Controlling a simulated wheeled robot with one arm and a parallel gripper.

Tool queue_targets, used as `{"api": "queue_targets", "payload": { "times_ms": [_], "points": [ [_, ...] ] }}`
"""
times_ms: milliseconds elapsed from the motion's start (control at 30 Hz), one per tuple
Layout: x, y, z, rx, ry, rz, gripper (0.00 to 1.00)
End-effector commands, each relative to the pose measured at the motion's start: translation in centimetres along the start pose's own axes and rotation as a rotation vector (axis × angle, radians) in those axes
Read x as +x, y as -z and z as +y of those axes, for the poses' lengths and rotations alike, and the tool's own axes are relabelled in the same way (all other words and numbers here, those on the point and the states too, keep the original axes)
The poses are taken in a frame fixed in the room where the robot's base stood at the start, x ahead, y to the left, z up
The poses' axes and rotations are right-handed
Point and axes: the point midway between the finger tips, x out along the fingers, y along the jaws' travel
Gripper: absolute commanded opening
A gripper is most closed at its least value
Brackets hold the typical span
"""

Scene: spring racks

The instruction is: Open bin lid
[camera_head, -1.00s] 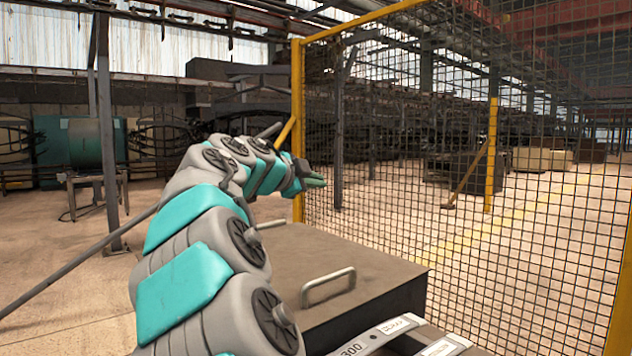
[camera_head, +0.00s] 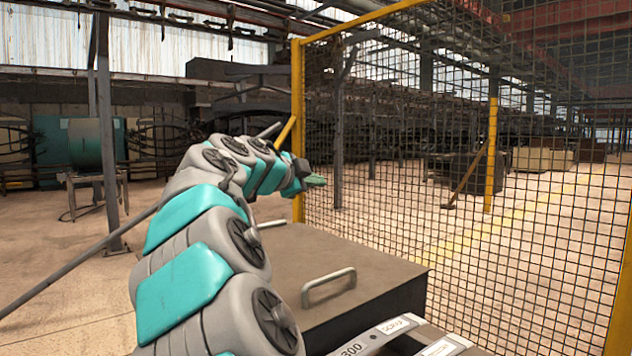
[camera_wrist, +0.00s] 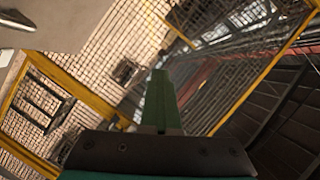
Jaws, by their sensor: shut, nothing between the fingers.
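The bin's flat grey-brown lid (camera_head: 290,262) lies level and closed on its dark box in the lower middle of the head view. A pale metal bar handle (camera_head: 328,287) stands on the lid near its front edge. My gripper (camera_head: 316,181) is above and beyond the lid's far edge, well away from the handle, with its green fingers pointing right toward the mesh fence. In the wrist view my gripper (camera_wrist: 160,90) shows its green fingers together with nothing between them.
A yellow-framed mesh fence (camera_head: 470,200) stands close along the right of the bin. A grey post (camera_head: 108,150) stands at the left. Open concrete floor (camera_head: 60,240) lies left of my arm.

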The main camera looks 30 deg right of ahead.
Motion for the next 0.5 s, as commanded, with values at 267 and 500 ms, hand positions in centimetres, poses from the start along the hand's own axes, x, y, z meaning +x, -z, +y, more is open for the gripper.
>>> {"api": "queue_targets", "payload": {
  "times_ms": [267,500],
  "points": [
    [0.0,0.0,-0.01,0.0,0.0,0.0,0.04],
    [0.0,0.0,0.0,0.0,0.0,0.0,0.31]
  ]
}}
